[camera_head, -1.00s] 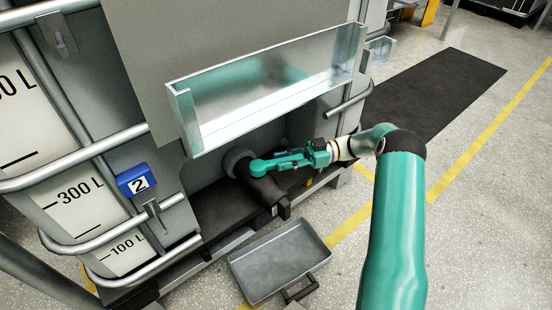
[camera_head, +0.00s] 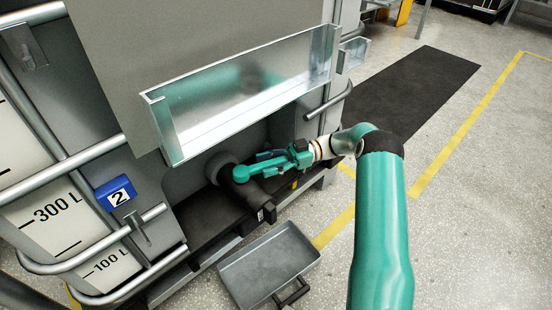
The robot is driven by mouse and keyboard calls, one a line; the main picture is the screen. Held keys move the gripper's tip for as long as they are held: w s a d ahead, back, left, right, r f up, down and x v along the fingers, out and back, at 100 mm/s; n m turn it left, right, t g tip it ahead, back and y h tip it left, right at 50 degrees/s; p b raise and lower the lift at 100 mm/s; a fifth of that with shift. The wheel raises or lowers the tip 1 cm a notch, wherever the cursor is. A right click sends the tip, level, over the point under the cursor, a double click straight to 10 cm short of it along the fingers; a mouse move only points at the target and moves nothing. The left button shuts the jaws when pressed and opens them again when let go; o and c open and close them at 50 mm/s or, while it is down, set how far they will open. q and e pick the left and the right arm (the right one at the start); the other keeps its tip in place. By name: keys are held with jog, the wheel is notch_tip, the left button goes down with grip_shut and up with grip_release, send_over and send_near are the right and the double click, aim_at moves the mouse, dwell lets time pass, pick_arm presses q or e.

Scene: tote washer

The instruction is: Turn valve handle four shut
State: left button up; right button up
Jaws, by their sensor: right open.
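A dark outlet valve (camera_head: 262,200) sits in the recess low on the grey tank. A blue plate with the number 2 (camera_head: 117,193) is on the tank frame to the left. I see no number four. My left gripper is out of view.
A bright metal trough (camera_head: 240,105) overhangs the recess just above my right gripper. A grey tray (camera_head: 268,265) lies on the floor below the valve. Tank frame tubes (camera_head: 70,160) stand at left. Open floor and a dark mat (camera_head: 415,95) are at right.

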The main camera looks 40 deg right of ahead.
jog(key=shift+d, duration=0.1)
jog(key=v, duration=0.7)
jog(key=shift+d, duration=0.15)
